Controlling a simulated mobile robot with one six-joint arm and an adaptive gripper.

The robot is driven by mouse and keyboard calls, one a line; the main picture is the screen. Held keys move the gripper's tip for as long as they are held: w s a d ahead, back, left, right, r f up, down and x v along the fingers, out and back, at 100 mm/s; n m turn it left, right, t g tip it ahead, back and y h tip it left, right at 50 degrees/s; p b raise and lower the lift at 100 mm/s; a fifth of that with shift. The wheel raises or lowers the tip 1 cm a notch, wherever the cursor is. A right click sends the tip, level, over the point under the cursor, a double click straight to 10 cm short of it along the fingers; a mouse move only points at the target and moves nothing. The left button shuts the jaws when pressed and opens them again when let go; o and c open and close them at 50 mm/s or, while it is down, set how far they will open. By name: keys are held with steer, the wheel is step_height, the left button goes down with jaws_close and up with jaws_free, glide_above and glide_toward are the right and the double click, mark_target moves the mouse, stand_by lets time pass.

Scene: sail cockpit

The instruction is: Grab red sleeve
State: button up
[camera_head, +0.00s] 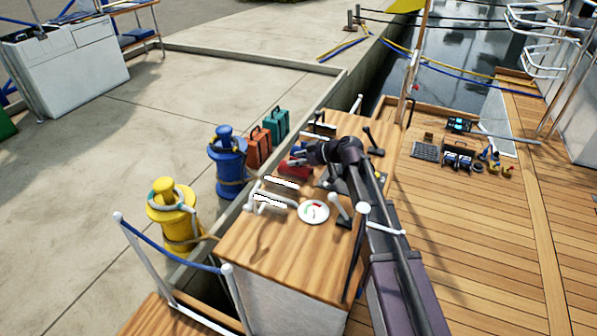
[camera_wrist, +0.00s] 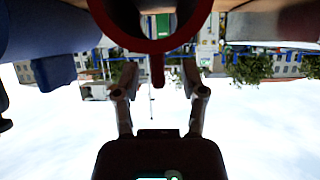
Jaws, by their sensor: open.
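A red sleeve (camera_head: 293,169) lies on the wooden console top, partly covered by my arm. In the wrist view, which looks upside down, a red ring-shaped rim (camera_wrist: 155,45) fills the top middle, with a narrow red tab hanging below it. My gripper (camera_head: 298,157) is low over the console, close to the red sleeve. In the wrist view, the two fingers of my gripper (camera_wrist: 158,72) stand apart, with the red tab between them in the picture. I cannot tell whether they touch it.
The wooden console (camera_head: 285,260) also carries a round white gauge (camera_head: 313,211), a white-topped lever (camera_head: 338,207) and white rails. A blue bollard (camera_head: 228,165) and a yellow bollard (camera_head: 174,218) stand left on the dock. Wooden deck (camera_head: 460,240) lies open at right.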

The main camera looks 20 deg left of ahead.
steer(key=shift+a, duration=0.15)
stand_by(0.4)
jaws_close()
